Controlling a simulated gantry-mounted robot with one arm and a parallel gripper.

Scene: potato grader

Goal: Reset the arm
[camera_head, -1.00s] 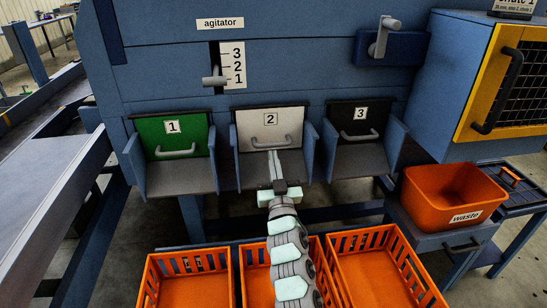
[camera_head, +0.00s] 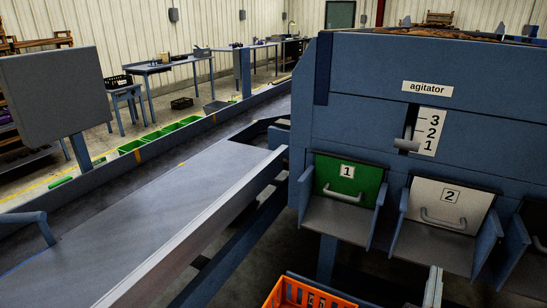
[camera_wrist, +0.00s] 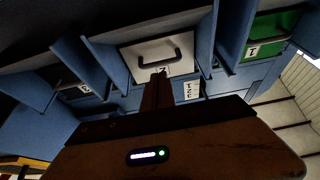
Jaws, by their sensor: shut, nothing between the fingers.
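My gripper (camera_head: 436,270) shows only as pale finger tips at the bottom right of the head view. In the wrist view my gripper (camera_wrist: 157,78) has its two dark fingers together and empty. They point toward the white door 2 (camera_head: 468,204), which is closed and has a bar handle. That door also shows upside down in the wrist view (camera_wrist: 135,58). The fingers look apart from its handle (camera_wrist: 167,52), though the gap is hard to judge. The rest of my arm is out of the head view.
The green door 1 (camera_head: 366,178) is left of door 2, with a blue-sided chute below it. An agitator lever (camera_head: 406,145) sits above. An orange crate (camera_head: 290,288) is at the bottom. A long conveyor (camera_head: 150,215) fills the left; tables stand behind.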

